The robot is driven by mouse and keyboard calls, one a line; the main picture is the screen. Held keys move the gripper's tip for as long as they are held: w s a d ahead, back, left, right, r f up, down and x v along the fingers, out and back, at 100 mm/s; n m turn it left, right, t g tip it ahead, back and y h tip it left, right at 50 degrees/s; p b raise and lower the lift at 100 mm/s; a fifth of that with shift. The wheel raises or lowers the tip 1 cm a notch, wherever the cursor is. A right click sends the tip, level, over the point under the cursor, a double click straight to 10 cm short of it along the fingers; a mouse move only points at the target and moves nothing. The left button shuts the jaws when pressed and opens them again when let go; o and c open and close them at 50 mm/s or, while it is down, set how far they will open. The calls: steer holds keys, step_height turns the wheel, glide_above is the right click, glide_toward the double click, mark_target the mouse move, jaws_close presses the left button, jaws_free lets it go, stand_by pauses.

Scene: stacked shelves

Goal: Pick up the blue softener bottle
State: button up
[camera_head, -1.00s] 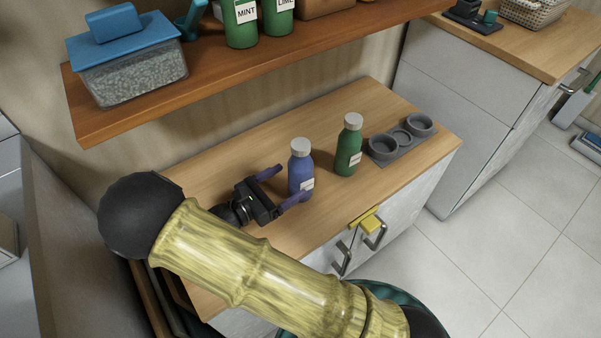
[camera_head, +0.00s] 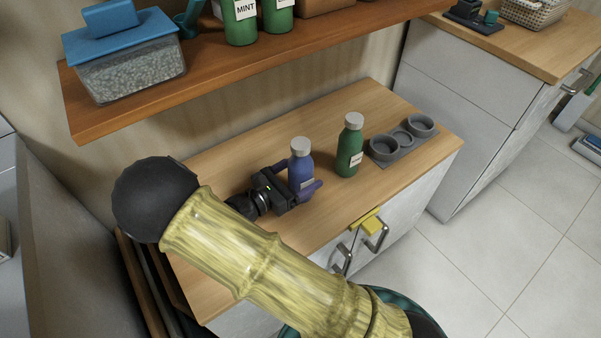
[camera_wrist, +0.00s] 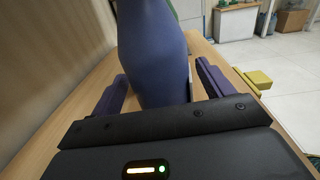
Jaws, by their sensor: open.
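The blue softener bottle (camera_head: 301,164) has a pale grey cap and a white label, and stands upright on the wooden counter (camera_head: 222,258). My gripper (camera_head: 302,178) is open, with its purple fingers on either side of the bottle's body. In the wrist view the blue bottle (camera_wrist: 155,55) fills the space between the fingers (camera_wrist: 155,92), and its top is cut off by the frame. Small gaps show between the bottle and the fingers at the visible height.
A green bottle (camera_head: 350,145) stands just right of the blue one. A grey tray with round cups (camera_head: 404,141) lies further right. A wooden shelf (camera_head: 225,82) with a blue-lidded container (camera_head: 130,70) and green bottles (camera_head: 240,20) hangs above and behind.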

mark_target(293, 150)
steer(key=shift+d, duration=0.15)
steer(key=c, duration=1.4)
step_height(293, 150, up, 10)
steer(key=p, duration=0.3)
